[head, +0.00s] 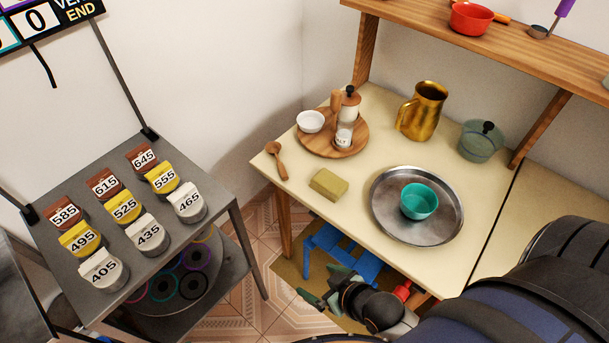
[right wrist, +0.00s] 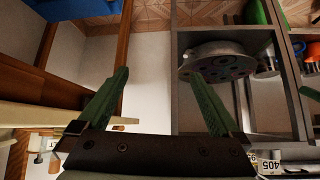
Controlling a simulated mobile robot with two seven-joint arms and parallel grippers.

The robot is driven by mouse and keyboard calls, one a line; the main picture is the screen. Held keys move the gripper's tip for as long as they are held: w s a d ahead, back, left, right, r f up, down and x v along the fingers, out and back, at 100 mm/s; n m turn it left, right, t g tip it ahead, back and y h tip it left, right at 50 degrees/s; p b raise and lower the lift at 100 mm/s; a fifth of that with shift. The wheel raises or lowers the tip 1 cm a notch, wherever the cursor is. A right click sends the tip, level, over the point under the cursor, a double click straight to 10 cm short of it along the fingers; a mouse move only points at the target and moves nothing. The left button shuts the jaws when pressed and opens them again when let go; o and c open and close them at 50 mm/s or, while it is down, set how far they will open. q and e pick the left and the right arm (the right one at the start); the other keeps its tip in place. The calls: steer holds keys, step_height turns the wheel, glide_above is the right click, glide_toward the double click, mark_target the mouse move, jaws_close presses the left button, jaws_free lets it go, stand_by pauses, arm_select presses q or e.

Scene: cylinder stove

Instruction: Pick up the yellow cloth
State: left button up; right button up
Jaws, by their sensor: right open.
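The yellow cloth (head: 328,184) is a small, folded, dull yellow block. It lies flat near the front left edge of the cream table (head: 300,205) in the head view. My right gripper (head: 322,290) is below and in front of the table edge, lower than the tabletop and apart from the cloth. Its green fingers are spread with nothing between them, as the right wrist view (right wrist: 158,75) also shows. I cannot make out the cloth in the right wrist view. My left gripper is not in view.
A wooden spoon (head: 277,160) and a round wooden tray (head: 354,147) lie behind the cloth. A metal plate (head: 452,228) with a teal bowl (head: 419,200) is to its right. A grey rack (head: 215,225) with numbered blocks stands left, across a floor gap.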

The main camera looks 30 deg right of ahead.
steer(key=s+d+r+g+h, duration=0.2)
steer(key=s+d+r+g, duration=0.25)
steer(key=r, duration=0.55)
steer(key=w+a+n+g+y, duration=0.2)
steer(key=w+a+n, duration=0.3)
steer(key=w, duration=0.7)
steer(key=w+d+r+m+g+h, duration=0.2)
steer(key=w+d+r+m, duration=0.1)
steer(key=w+d+r, duration=0.9)
steer(key=b, duration=0.2)
glide_above(323, 177)
steer(key=s, duration=0.1)
step_height(323, 177, down, 7)
steer(key=shift+d+r, duration=0.1)
steer(key=shift+f, duration=0.6)
steer(key=f, duration=0.2)
steer(key=w+f, duration=0.1)
steer(key=f, duration=0.1)
steer(key=shift+f, duration=0.5)
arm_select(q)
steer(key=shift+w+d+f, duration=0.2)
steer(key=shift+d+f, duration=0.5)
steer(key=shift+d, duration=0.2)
arm_select(e)
steer(key=shift+c, duration=0.2)
